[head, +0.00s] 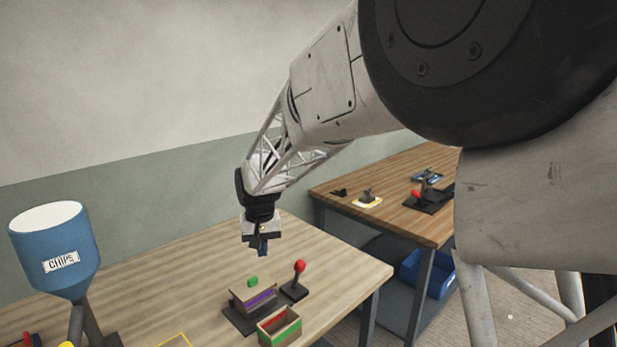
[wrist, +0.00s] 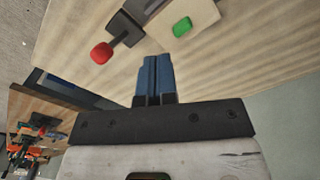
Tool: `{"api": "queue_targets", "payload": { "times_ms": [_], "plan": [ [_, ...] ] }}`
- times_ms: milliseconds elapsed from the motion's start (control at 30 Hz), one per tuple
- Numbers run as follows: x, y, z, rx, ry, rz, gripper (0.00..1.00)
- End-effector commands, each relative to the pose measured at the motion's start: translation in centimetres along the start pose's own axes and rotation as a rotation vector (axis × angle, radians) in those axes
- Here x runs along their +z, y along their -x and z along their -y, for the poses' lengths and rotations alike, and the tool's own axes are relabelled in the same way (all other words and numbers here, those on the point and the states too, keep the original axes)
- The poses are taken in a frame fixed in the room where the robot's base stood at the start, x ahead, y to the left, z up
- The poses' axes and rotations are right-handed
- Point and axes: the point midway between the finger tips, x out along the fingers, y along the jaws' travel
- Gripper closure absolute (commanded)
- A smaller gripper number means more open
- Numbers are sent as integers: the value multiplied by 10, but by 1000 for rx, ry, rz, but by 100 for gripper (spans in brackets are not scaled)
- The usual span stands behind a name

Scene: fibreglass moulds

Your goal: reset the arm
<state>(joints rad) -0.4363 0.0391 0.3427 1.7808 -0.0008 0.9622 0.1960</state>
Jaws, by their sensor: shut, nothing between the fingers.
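My gripper (head: 263,246) hangs from my arm above the near wooden table, its fingers pointing down. In the wrist view its two blue fingers (wrist: 158,75) are together with nothing between them. The gripper is clear of the things on the table, behind the small mould box and the red-knobbed lever in the head view.
The near table (head: 190,270) holds a mould box with purple inside (head: 256,301), a green piece (head: 253,281), a red-knobbed lever (head: 299,268), a green-and-red box (head: 280,327) and a blue CHIPS hopper (head: 55,245). A second table (head: 400,207) stands behind, with a blue bin (head: 437,277) below.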

Motion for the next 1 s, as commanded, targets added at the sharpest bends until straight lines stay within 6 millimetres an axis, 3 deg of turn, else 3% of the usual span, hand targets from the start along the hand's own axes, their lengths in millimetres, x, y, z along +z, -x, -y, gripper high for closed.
{"api": "queue_targets", "payload": {
  "times_ms": [500, 1000],
  "plan": [
    [113, 68, -104, -2, -78, -65, 100],
    [242, 96, -174, 7, -153, -127, 100]
  ]
}}
